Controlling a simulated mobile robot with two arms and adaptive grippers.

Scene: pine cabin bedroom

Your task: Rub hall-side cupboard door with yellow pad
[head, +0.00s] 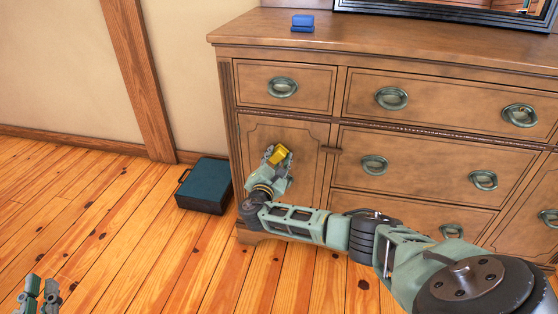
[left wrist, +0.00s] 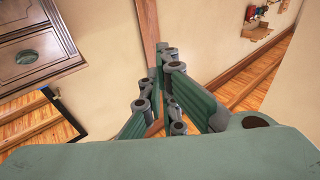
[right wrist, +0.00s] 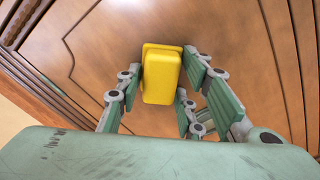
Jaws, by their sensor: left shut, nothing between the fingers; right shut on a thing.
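The wooden dresser has a cupboard door (head: 304,143) at its left, below a small drawer; its panel also fills much of the right wrist view (right wrist: 105,45). My right gripper (head: 275,163) is in front of this door, shut on the yellow pad (head: 279,153). In the right wrist view the yellow pad (right wrist: 162,78) sits between the fingers, its far end toward the door. I cannot tell whether the pad touches the wood. My left gripper (head: 40,290) is shut and empty, low at the left over the floor; its fingers show in the left wrist view (left wrist: 163,85).
A dark teal case (head: 204,185) stands on the floor left of the dresser. A blue block-like item (head: 302,22) and a dark-framed thing (head: 450,13) are on the dresser top. Several drawers with ring handles (head: 391,98) are right of the door.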

